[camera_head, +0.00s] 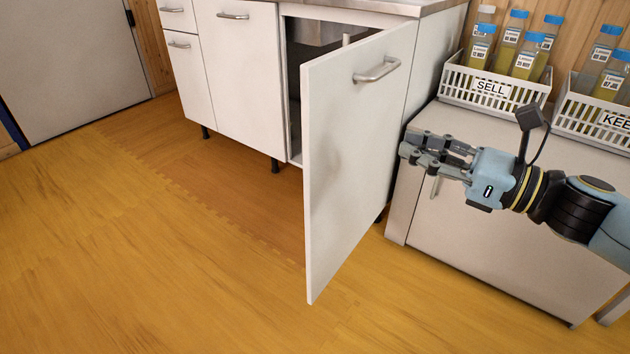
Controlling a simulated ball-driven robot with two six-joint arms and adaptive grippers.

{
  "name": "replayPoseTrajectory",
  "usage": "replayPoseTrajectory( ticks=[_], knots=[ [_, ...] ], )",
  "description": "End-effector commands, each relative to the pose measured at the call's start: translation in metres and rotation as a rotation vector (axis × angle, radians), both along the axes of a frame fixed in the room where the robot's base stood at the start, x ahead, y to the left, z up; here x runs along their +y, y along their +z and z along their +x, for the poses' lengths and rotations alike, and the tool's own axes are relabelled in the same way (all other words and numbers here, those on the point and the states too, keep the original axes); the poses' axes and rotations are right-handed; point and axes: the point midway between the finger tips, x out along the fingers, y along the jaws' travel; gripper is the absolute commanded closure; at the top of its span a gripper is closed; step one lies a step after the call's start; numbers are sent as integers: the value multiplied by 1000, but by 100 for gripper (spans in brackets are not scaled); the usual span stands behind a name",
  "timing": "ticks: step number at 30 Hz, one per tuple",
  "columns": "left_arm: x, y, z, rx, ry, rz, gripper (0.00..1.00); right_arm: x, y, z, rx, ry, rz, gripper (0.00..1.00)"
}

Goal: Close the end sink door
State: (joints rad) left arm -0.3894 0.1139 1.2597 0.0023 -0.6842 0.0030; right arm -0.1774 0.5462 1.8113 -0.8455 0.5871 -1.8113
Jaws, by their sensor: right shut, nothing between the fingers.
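The end sink door (345,165) is a white panel with a silver bar handle (377,70) near its top. It stands wide open, swung out from the right end of the white sink cabinet (240,75). Part of the cabinet's dark inside and the underside of a metal basin (315,32) show behind it. My right gripper (404,147) is shut and empty. It is to the right of the door, below the handle's height in the picture, pointing left towards the door's face. I cannot tell whether it touches the door. My left gripper is not in view.
A low white cabinet (480,230) stands at the right, behind my right arm. On it are a "SELL" crate (490,88) and a "KEEP" crate (595,120) with capped bottles. The yellow wood floor (180,270) is clear at left and front.

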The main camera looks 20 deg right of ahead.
Motion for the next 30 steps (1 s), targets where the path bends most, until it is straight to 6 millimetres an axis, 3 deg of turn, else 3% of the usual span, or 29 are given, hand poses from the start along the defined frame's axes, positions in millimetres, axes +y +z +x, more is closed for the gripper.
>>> replayPoseTrajectory(
  ticks=[2, 8, 21, 30],
  knots=[
    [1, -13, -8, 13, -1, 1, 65, -3, -16, 1, 9, 2, -10, 100],
    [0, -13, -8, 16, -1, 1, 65, 3, -15, 11, 4, 0, -7, 100],
    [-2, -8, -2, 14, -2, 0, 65, 59, -14, 78, 7, -3, -2, 100],
    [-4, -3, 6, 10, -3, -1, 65, 83, -16, 107, 10, -2, -5, 100]
  ],
)
